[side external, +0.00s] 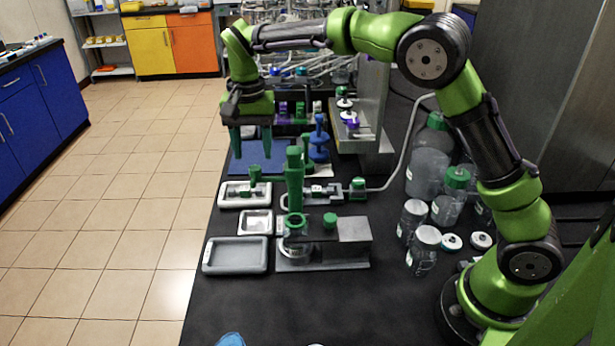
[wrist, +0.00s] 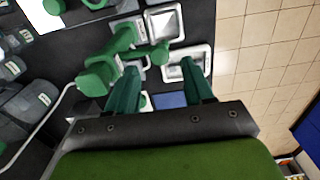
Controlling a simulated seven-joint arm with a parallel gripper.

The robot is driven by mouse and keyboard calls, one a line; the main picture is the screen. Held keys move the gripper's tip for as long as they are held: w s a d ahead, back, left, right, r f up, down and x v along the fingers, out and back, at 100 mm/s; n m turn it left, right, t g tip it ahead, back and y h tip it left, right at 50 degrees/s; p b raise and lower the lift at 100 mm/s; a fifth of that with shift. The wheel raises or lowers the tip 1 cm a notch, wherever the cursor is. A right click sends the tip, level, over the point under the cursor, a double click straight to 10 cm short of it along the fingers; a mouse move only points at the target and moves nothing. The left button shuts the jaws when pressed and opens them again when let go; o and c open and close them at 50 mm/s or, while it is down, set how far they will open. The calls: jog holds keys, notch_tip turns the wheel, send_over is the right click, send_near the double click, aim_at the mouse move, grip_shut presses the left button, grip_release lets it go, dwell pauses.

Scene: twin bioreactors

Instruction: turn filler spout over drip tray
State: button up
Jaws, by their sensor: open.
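My gripper (side external: 252,142) points down with its two green fingers apart and nothing between them; it also shows in the wrist view (wrist: 157,78). It hangs above and beyond the white-rimmed drip tray (side external: 222,196), near the blue mat. The filler's green spout (side external: 255,174) appears over or near that tray; whether it lies fully above the tray is unclear. In the wrist view, a green arm ends in a rounded knob (wrist: 160,54) beside the drip tray (wrist: 191,49), ahead of the finger gap. A tall green column (side external: 294,182) stands at right.
A small tray (side external: 243,222) and a larger grey tray (side external: 235,269) lie nearer the camera. A clamp stand (side external: 345,232) holds a glass jar. A tube (side external: 408,155) runs right towards several bottles. A blue mat (side external: 240,165) and a tall blue-purple apparatus (side external: 319,145) stand beyond.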

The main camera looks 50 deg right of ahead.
notch_tip(320, 180, up, 13)
dwell(0.3)
jog(key=s+d+f+n+t, duration=0.1)
jog(key=s+d+f+n, duration=0.1)
jog(key=d+f+n, duration=0.15)
jog(key=s+d+f+n+t+y, duration=0.1)
jog(key=s+f+t, duration=0.1)
jog(key=s, duration=0.9)
jog(key=s+d+f+t+y, duration=0.1)
jog(key=s+t, duration=0.3)
jog(key=s, duration=0.8)
jog(key=shift+s+d+f+n, duration=0.3)
jog(key=shift+d+f, duration=0.2)
jog(key=shift+f, duration=0.35)
